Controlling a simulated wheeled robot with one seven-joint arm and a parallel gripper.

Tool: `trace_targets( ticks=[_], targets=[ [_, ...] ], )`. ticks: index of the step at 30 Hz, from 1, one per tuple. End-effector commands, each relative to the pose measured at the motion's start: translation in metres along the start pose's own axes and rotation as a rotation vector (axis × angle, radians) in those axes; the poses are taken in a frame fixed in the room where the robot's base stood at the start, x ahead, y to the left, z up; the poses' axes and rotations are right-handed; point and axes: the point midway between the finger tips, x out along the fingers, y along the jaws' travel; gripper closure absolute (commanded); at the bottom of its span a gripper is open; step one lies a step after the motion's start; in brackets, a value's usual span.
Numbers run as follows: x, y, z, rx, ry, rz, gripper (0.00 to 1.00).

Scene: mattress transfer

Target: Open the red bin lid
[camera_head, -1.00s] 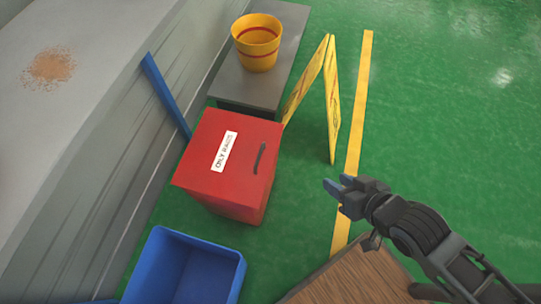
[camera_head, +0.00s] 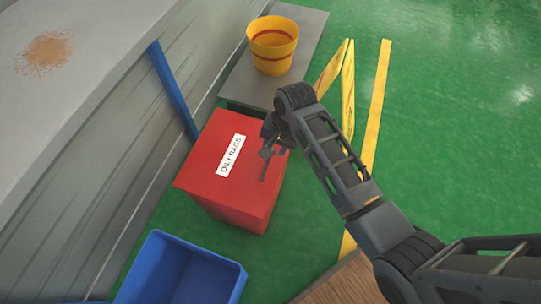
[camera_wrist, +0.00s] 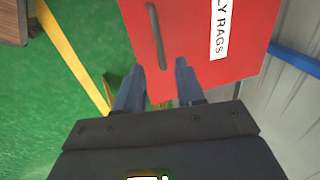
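The red bin (camera_head: 233,205) stands on the green floor with its lid (camera_head: 207,165) shut. A white label reading OILY RAGS (camera_head: 231,156) is on the lid. A dark bar handle (camera_wrist: 157,36) shows on the lid in the wrist view; in the head view my gripper and arm partly cover it. My gripper (camera_head: 265,155) is over the right part of the lid, by the handle. In the wrist view its two fingers (camera_wrist: 160,80) are apart with nothing between them, and the handle lies ahead of the tips. The height above the lid is hard to tell.
A blue open bin (camera_head: 150,260) stands in front. A grey bench (camera_head: 300,18) with a yellow bucket (camera_head: 272,45) is behind. A yellow folding sign (camera_head: 333,70) stands to the right. A grey counter (camera_head: 75,100) runs along the left, with a blue post (camera_head: 172,90) against it.

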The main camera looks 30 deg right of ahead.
Motion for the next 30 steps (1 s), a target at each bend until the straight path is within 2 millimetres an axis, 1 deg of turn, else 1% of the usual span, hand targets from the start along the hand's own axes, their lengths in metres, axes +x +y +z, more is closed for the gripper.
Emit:
trace_targets(
  ticks=[6,9,13,18,25,26,30],
  targets=[
    [0.035,0.001,0.000,-0.001,-0.001,0.001,0.62],
    [0.049,0.001,0.001,-0.003,0.000,0.000,0.62],
    [0.063,0.001,0.000,-0.003,0.001,0.000,0.62],
    [0.071,0.001,0.000,-0.002,0.002,0.000,0.62],
    [0.071,0.001,0.000,-0.003,0.003,-0.001,0.62],
    [0.071,0.001,0.000,-0.003,0.003,-0.001,0.64],
    [0.071,0.001,0.000,-0.003,0.003,-0.001,0.77]
  ],
)
